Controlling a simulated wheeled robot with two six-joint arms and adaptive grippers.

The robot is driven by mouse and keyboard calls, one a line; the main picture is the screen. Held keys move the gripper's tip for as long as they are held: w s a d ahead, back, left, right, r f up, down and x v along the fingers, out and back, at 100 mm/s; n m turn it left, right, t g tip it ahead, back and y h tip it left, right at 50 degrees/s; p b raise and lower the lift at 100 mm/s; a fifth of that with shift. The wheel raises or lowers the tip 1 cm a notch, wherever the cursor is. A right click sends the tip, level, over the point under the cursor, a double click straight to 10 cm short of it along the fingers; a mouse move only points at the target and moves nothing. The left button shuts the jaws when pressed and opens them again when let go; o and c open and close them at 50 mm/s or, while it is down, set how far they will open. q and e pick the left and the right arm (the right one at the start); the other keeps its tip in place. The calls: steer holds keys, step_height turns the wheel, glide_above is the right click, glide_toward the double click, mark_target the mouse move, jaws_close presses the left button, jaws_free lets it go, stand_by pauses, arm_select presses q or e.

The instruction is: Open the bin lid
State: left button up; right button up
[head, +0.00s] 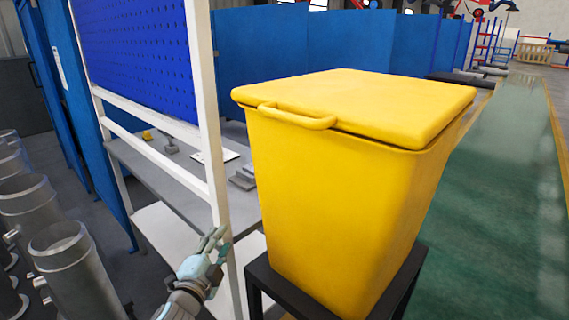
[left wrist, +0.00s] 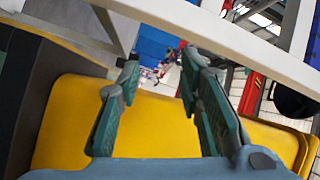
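The yellow bin (head: 335,210) stands upright on a black stand (head: 410,285). Its yellow lid (head: 365,100) lies shut on top. A loop handle (head: 297,117) sticks out from the lid's near edge. My left gripper (head: 219,243) is low and to the left of the bin, well below the handle, beside a white post. Its fingers are apart with nothing between them. In the left wrist view, the open fingers (left wrist: 158,75) show in front of the bin's yellow surface (left wrist: 155,125). My right gripper is in neither view.
A white-framed workbench (head: 185,185) with a blue pegboard (head: 140,55) stands just left of the bin, its post close to my left gripper. Several metal cylinders (head: 75,270) stand at lower left. Blue partitions (head: 290,45) are behind. Green floor (head: 500,210) lies open at right.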

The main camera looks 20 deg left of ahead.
arm_select(q)
steer(key=s+d+r+m+t+h, duration=0.1)
steer(key=d+r+m+t+h, duration=0.15)
steer(key=r+m, duration=0.45)
steer(key=s+d+r+m+t+h, duration=0.1)
steer(key=d+r+m+t+h, duration=0.2)
steer(key=r, duration=0.8)
steer(key=s+d+r+m+t+h, duration=0.15)
steer(key=r+m+h, duration=0.3)
steer(key=r, duration=0.45)
steer(key=m+g+h, duration=0.5)
steer(key=m+g, duration=0.8)
steer(key=m, duration=2.3)
glide_toward(281, 117)
steer(key=p+x, duration=0.6)
steer(key=x, duration=0.5)
steer(key=shift+r, duration=0.1)
